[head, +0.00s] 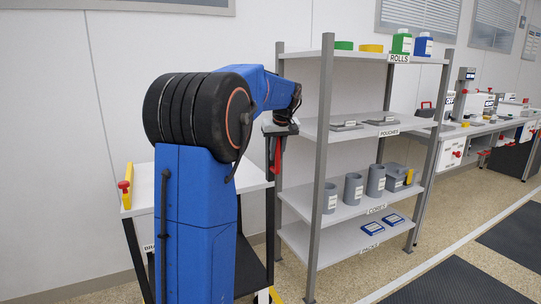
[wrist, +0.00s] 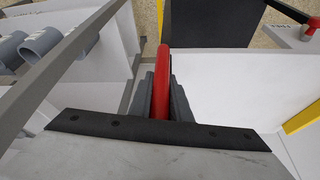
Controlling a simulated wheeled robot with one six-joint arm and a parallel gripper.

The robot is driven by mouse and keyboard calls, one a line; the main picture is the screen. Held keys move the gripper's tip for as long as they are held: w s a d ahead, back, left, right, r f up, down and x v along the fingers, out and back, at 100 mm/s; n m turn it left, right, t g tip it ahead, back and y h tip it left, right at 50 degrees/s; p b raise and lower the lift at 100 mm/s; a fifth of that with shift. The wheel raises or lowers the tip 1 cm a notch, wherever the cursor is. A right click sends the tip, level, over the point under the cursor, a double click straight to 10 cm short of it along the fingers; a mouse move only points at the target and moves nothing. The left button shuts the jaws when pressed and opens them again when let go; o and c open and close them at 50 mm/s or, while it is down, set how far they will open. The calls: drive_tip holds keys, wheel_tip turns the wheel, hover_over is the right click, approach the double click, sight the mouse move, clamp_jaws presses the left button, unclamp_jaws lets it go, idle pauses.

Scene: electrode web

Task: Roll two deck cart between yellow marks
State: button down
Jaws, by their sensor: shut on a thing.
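The two-deck cart stands partly behind my blue arm in the head view, with its white upper deck (head: 142,197) and dark lower deck (head: 250,268) showing. My gripper (head: 276,145) is shut on a red upright handle (head: 277,160) at the cart's right side. In the wrist view, the grey fingers (wrist: 160,98) close around the red handle (wrist: 162,75), with the white deck (wrist: 240,85) beside it. My arm hides much of the cart.
A grey shelf rack (head: 326,150) with cups, pouches and rolls stands close to the right of the cart. A yellow piece with a red knob (head: 125,186) is at the left. Dark mats (head: 460,281) and a white floor line lie to the right. A workbench stands farther back.

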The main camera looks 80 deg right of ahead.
drive_tip(key=c, duration=1.6)
unclamp_jaws()
drive_tip(key=shift+c, duration=0.2)
drive_tip(key=shift+r, duration=0.15)
drive_tip(key=v, duration=1.7)
